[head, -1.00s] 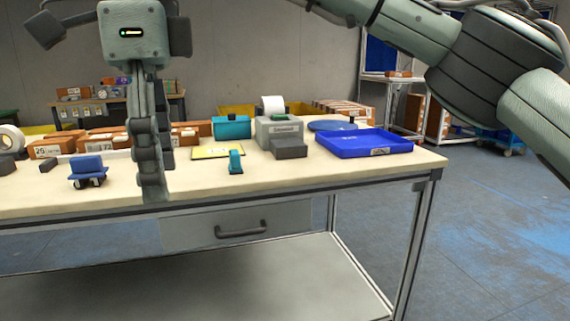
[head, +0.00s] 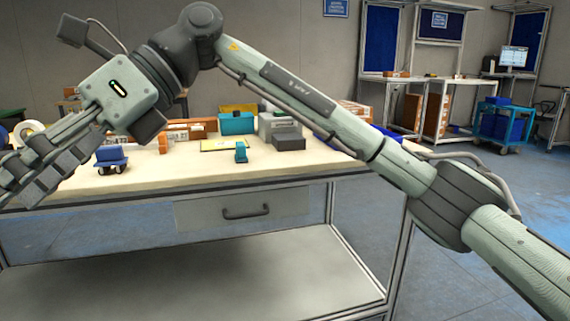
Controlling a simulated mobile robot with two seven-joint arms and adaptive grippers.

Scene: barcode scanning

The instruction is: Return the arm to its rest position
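My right arm reaches in from the right side of the head view and bends at a raised dark joint. Its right gripper (head: 35,165) hangs at the far left, tilted down and left, above the table's left part. The fingers are seen from the side, so whether they are open or shut is unclear. I see no object between them. The white-topped table (head: 215,172) stands below. My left gripper is not in view.
On the table are a blue wheeled item (head: 111,158), a small teal item (head: 241,152), a yellow sheet (head: 222,145), a teal box (head: 237,123) and a grey printer (head: 278,128). My arm partly covers a blue tray (head: 326,136). Open floor lies right.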

